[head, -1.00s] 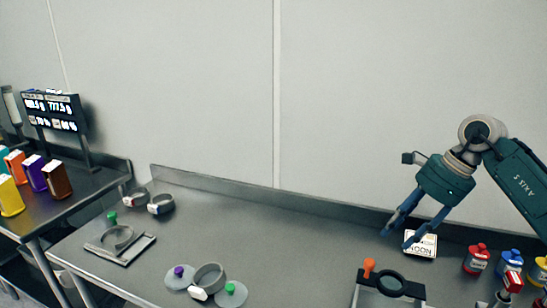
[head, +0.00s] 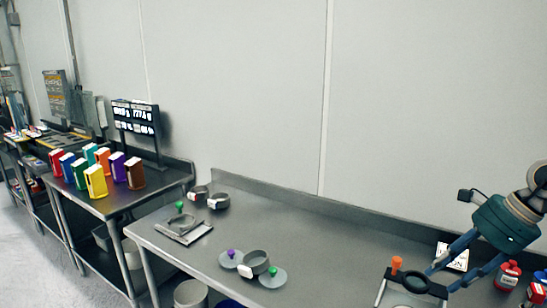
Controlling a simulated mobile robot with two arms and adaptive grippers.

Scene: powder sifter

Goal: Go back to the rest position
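My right gripper (head: 439,279) is at the right edge of the head view, its two blue fingers spread apart and pointing down-left. Nothing shows between the fingers. It is above the steel table (head: 330,240), beside a white label card (head: 455,257) and near a dark ring stand (head: 415,284) with an orange knob (head: 396,263). How high it is over the table is hard to tell. My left gripper does not show.
Sieve rings with purple and green knobs (head: 255,263) lie mid-table; more rings (head: 218,201) and a frame (head: 184,230) stand at the left end. Red bottles (head: 508,274) are at the right. Coloured containers (head: 96,181) stand on a side table. The table's middle is clear.

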